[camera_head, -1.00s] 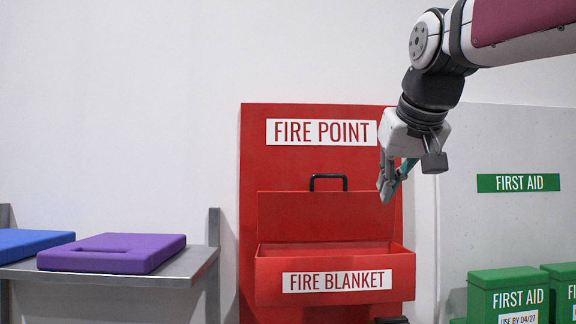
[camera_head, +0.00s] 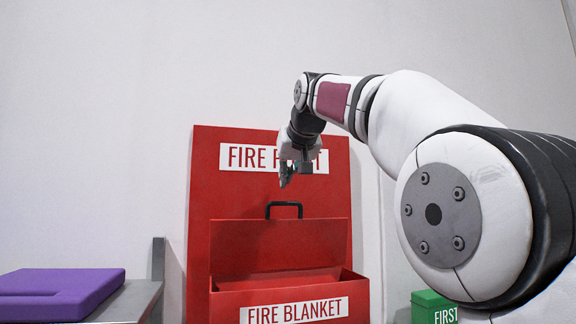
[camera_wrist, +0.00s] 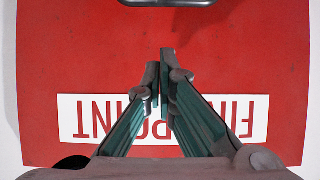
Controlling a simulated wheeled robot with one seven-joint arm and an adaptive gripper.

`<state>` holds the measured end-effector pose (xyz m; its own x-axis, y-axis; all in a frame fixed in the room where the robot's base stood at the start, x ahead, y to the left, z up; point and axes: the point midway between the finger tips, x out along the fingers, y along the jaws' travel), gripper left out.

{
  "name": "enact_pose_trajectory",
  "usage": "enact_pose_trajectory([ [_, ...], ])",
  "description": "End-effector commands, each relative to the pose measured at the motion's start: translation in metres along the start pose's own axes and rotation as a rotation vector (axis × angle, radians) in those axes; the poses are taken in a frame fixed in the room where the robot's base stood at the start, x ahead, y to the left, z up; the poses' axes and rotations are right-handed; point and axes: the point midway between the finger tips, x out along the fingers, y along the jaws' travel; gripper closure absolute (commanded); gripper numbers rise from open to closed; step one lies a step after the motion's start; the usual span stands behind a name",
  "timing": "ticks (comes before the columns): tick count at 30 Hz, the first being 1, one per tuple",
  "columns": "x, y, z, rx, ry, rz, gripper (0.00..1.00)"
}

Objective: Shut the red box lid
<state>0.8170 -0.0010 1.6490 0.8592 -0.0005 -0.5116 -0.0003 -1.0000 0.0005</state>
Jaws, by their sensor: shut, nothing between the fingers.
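The red box (camera_head: 290,296) labelled FIRE BLANKET is fixed to the red FIRE POINT board. Its lid (camera_head: 278,246) stands open, raised at the back of the box. A black handle (camera_head: 284,206) is at the lid's top edge; it also shows at the top of the wrist view (camera_wrist: 168,3). My gripper (camera_head: 284,182) is above the handle, in front of the sign, with fingertips pointing down. In the wrist view my fingers (camera_wrist: 160,75) are together and empty, apart from the handle.
The red board (camera_head: 208,180) stands against the pale wall. A metal shelf (camera_head: 132,302) with a purple case (camera_head: 62,292) is at left. A green first aid box (camera_head: 432,306) is at lower right, partly hidden by my arm.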

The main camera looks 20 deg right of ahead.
Motion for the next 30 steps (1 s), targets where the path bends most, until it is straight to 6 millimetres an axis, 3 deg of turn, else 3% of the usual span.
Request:
enact_pose_trajectory([
  [8,0.044,0.0,0.0,0.0,-0.001,0.0,1.0],
  [19,0.023,0.0,0.021,0.0,0.001,-0.001,1.0],
  [30,0.018,0.0,0.032,0.0,0.0,-0.001,1.0],
])
